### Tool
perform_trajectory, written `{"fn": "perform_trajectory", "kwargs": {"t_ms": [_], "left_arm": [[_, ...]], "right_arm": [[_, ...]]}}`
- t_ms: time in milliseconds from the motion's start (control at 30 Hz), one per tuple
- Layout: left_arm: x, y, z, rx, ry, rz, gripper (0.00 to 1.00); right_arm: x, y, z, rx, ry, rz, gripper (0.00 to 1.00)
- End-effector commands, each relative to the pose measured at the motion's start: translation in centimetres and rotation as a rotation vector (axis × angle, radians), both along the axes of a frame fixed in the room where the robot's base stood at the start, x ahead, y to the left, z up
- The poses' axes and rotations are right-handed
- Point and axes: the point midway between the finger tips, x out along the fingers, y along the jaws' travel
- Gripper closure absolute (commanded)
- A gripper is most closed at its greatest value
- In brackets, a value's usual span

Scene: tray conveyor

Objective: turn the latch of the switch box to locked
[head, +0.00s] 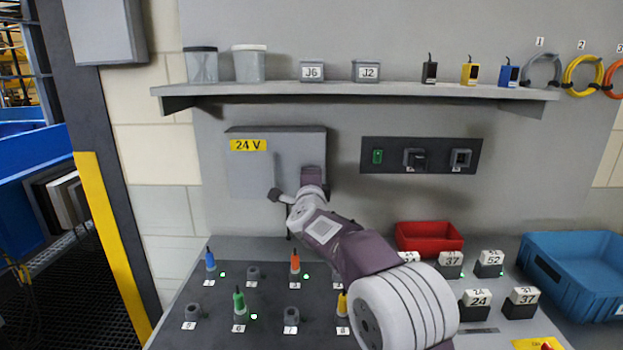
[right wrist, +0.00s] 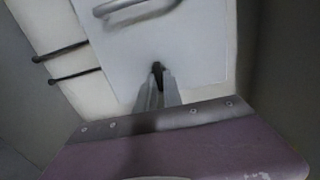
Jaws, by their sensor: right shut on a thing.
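The switch box (head: 237,178) is a grey wall box with a yellow "24 V" label (head: 248,145), below the shelf. My right arm reaches up to its lower right part, and the purple body of my right gripper (head: 312,177) covers that area in the head view. In the right wrist view, my right gripper (right wrist: 158,95) is shut on the small dark latch (right wrist: 157,70) on the pale box front. The latch is mostly hidden by the fingers, so I cannot tell its turn. My left gripper is not in view.
A grey bar handle (right wrist: 138,8) stands out near the latch. A dark switch panel (head: 385,143) is on the wall right of the box. Below are a plug board (head: 220,290), a red bin (head: 430,238) and a blue crate (head: 570,270). The shelf (head: 350,90) runs above.

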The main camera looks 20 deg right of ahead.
Motion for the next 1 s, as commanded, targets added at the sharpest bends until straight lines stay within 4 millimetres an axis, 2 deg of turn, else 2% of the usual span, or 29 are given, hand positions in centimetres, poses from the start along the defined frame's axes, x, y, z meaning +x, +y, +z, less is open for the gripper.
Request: {"fn": "perform_trajectory", "kwargs": {"t_ms": [200, 233, 300, 667, 767, 1000], "left_arm": [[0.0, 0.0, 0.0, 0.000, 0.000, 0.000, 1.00], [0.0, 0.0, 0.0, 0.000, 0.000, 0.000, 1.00], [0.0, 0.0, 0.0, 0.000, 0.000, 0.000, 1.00], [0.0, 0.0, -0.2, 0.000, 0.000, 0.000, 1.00], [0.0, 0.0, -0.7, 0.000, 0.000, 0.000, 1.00], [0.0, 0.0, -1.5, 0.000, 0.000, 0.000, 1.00]], "right_arm": [[0.0, 0.0, -0.1, 0.002, 0.000, 0.000, 1.00], [0.0, 0.0, -0.1, 0.002, 0.000, 0.000, 0.86], [0.0, 0.0, -0.1, 0.002, 0.000, -0.001, 0.67], [-0.3, 0.1, -0.1, 0.000, 0.001, 0.000, 0.67], [-1.7, 0.5, -0.2, 0.000, -0.001, 0.001, 0.67], [-6.5, 1.9, -0.1, 0.001, 0.000, 0.002, 0.67]]}}
